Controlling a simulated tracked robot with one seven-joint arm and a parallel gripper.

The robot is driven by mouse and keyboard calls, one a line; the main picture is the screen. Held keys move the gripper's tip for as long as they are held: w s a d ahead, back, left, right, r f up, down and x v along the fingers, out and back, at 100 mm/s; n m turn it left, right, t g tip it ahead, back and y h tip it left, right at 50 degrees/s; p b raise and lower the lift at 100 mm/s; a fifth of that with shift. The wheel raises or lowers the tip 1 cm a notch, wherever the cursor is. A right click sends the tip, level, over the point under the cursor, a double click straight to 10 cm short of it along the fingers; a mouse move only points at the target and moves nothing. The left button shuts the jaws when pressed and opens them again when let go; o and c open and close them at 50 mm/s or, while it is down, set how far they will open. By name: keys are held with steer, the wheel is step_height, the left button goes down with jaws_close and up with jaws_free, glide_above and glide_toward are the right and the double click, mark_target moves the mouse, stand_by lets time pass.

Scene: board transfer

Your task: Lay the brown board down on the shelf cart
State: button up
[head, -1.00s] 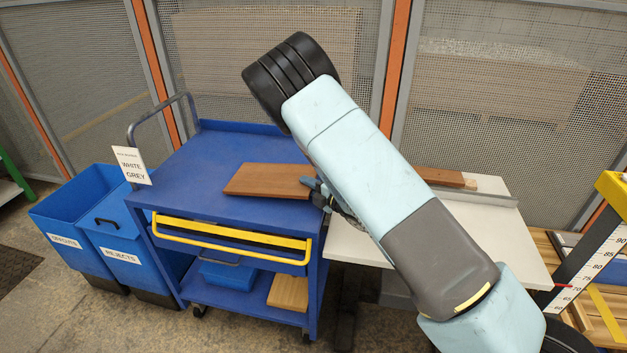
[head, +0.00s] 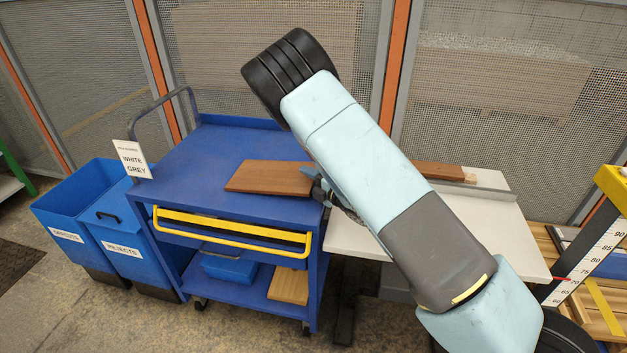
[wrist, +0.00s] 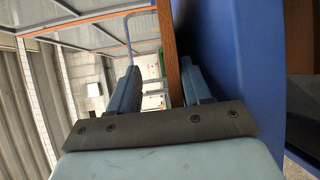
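A brown board (head: 268,178) lies flat on the blue top of the shelf cart (head: 200,165), near its right side. Its right end is hidden behind my arm. My gripper (head: 322,190) is at that end, mostly hidden by my arm in the head view. In the wrist view, my gripper (wrist: 160,92) has its fingers apart, with the brown board (wrist: 172,60) between them. The board is close to the right finger, and a gap shows between it and the left finger. I cannot tell whether the right finger touches it.
A white table (head: 490,225) adjoins the cart; another brown length (head: 440,171) lies on it, partly behind my arm. A sign (head: 132,159) stands at the cart's left edge. Blue bins (head: 75,210) stand left. The cart's top left is clear.

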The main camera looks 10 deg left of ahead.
steer(key=shift+s+f, duration=0.25)
steer(key=shift+f, duration=0.4)
steer(key=shift+c, duration=0.2)
steer(key=shift+g, duration=0.3)
steer(key=shift+r+g+h, duration=0.1)
steer(key=shift+g+h, duration=0.3)
steer(key=shift+h, duration=0.3)
steer(key=g+h, duration=0.1)
steer(key=h, duration=0.1)
steer(key=r+g+h, duration=0.1)
steer(key=shift+w+d+h, duration=0.15)
steer(key=shift+d+h, duration=0.05)
steer(key=shift+h, duration=0.2)
steer(key=shift+d+r+g+h, duration=0.1)
steer(key=shift+r+g+h, duration=0.05)
steer(key=shift+g+h, duration=0.75)
steer(key=shift+d+r+g+h, duration=0.1)
steer(key=shift+r+g+h, duration=0.05)
steer(key=shift+g+h, duration=0.7)
steer(key=shift+d+h, duration=0.1)
steer(key=shift+h, duration=0.25)
steer(key=shift+s+d+r, duration=0.35)
steer(key=shift+s+d, duration=0.2)
steer(key=shift+d, duration=0.1)
steer(key=shift+s+d+r, duration=0.3)
steer(key=shift+s+d, duration=0.2)
steer(key=shift+d, duration=0.1)
